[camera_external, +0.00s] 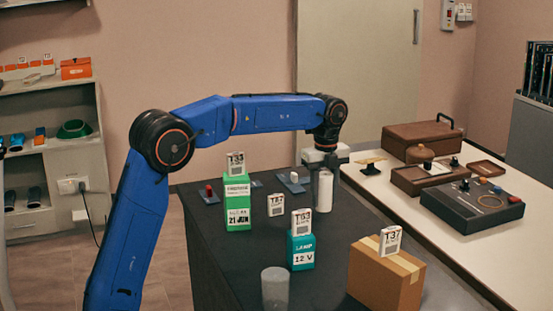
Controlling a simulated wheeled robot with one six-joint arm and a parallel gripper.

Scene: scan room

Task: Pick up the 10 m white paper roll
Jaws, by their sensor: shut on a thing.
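A white paper roll (325,194) is upright at the far right side of the dark tabletop. My gripper (325,167) points down from above and is shut on the roll's upper end. Its fingers partly hide the top of the roll. I cannot tell whether the roll's bottom touches the tabletop or is slightly above it. No length label is readable on the roll.
On the dark table (330,270) stand a green box (238,203), a teal lamp box (301,250), a grey cylinder (275,289) and a cardboard box (385,280). A white table (400,205) with brown cases adjoins on the right.

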